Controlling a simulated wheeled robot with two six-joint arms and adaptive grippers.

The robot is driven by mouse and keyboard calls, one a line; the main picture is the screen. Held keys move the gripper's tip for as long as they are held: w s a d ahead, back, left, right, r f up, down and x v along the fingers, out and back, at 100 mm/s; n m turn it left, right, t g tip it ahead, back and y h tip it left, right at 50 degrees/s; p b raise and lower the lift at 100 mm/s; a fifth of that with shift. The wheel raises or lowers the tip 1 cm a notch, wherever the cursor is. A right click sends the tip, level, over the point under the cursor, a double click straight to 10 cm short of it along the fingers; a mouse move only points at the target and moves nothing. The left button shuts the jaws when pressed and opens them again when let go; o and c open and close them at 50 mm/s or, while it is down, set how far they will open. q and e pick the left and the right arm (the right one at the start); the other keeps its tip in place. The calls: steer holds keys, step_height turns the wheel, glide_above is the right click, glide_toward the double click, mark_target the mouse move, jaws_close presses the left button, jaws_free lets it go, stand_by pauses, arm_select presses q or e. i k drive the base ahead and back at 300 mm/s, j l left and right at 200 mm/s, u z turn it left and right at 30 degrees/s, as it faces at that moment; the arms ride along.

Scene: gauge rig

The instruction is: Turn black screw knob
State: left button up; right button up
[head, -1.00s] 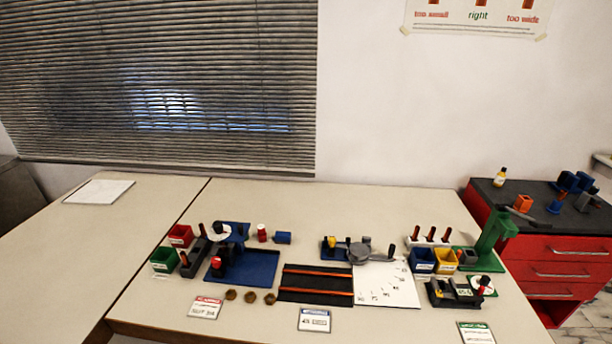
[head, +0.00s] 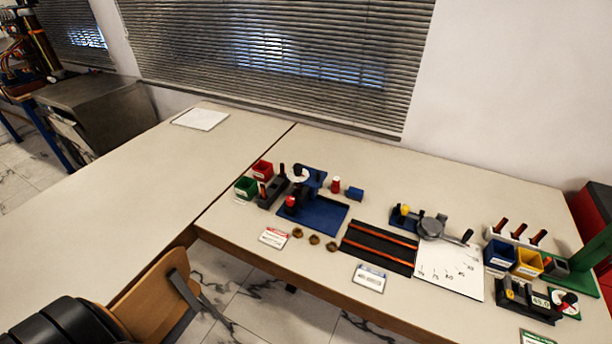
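A black device (head: 527,303) with a small display sits at the front right beside a white dial (head: 565,302) with a red and black knob. Several small black parts show; I cannot tell which is the screw knob.
Red (head: 262,169), green (head: 246,187), blue (head: 500,254) and yellow (head: 528,262) bins stand on the table. A black mat (head: 378,247) with orange rails lies mid-table. A wooden chair (head: 165,297) stands at the front left. The left table (head: 130,190) is mostly clear.

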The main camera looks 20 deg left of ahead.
mark_target(297, 167)
steer(key=u, duration=1.05)
